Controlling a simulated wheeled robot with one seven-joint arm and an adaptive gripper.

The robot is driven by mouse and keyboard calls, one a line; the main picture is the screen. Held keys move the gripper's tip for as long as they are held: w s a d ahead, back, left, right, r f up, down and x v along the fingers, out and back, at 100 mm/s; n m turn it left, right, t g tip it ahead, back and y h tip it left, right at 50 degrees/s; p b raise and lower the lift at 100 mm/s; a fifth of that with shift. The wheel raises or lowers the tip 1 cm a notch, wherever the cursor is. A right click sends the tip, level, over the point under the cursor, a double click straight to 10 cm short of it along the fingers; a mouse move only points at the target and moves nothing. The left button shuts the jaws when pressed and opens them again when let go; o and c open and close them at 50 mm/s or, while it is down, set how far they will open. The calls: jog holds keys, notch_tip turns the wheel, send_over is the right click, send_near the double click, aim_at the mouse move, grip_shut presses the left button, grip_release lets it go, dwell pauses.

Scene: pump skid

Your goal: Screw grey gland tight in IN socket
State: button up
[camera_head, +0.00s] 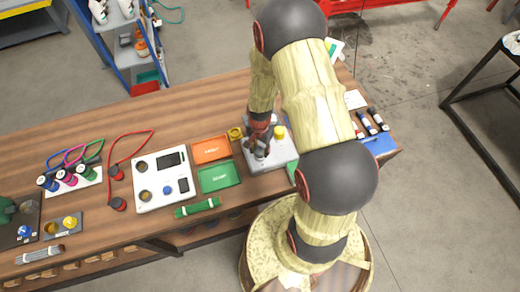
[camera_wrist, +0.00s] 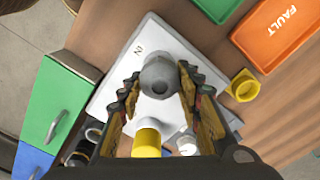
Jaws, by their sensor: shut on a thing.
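The grey gland (camera_wrist: 158,76) has a rounded top and sits between my fingertips in the wrist view, beside the IN mark on the pale box (camera_wrist: 117,78). In the head view the box (camera_head: 282,157) stands on the bench under my arm. My gripper (camera_wrist: 160,88) is shut on the gland; it also shows in the head view (camera_head: 258,147). The gland's lower end and the IN socket are hidden beneath it, so I cannot tell how deep it sits. A yellow cylindrical part (camera_wrist: 147,140) stands on the same box, nearer the wrist camera.
A loose yellow hex fitting (camera_wrist: 243,86) lies beside the box. The orange FAULT tray (camera_head: 212,149) and green tray (camera_head: 219,177) lie to its left in the head view. Dark-and-white cylinders (camera_head: 374,118) and a blue container (camera_head: 378,144) are to the right.

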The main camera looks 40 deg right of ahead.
jog(key=m, duration=0.6)
jog(key=o, duration=1.2)
jog(key=n, duration=0.9)
jog(key=shift+b, duration=0.4)
jog(key=c, duration=1.2)
